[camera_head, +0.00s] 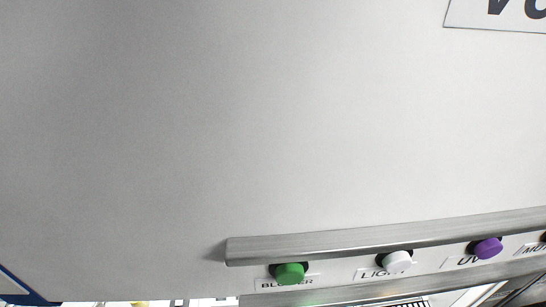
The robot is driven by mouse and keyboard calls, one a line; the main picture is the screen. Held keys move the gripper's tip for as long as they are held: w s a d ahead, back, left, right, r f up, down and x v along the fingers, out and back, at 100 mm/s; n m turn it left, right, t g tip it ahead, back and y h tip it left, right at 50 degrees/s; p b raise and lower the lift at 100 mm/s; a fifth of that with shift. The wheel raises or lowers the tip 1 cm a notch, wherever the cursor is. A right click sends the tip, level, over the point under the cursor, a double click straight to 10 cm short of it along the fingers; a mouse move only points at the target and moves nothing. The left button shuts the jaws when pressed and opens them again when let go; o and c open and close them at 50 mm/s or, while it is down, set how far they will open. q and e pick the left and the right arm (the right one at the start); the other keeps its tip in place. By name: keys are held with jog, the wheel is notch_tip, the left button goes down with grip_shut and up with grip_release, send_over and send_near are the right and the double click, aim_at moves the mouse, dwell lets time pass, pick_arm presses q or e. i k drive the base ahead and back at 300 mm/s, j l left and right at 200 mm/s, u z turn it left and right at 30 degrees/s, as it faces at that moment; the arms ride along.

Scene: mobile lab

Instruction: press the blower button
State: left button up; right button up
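The green blower button (290,273) is near the bottom of the head view, on a panel strip. The button partly covers its label (287,283), which reads as "BLOWER" with the middle letters hidden. Neither of my grippers is in view, and nothing touches the button.
A white button (397,261) labelled as light and a purple button (488,247) labelled UV sit to the right on the same strip. A metal rail (390,236) juts out above them. A large blank grey panel (200,120) fills most of the view.

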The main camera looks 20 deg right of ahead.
aim_at(292, 274)
jog(key=k+l+u, duration=0.35)
jog(key=k+l, duration=0.15)
jog(key=l, duration=0.25)
jog(key=k+l+u, duration=0.35)
jog(key=k+l, duration=1.1)
jog(key=k+l+u, duration=0.15)
jog(key=k+l, duration=0.65)
jog(key=k, duration=0.15)
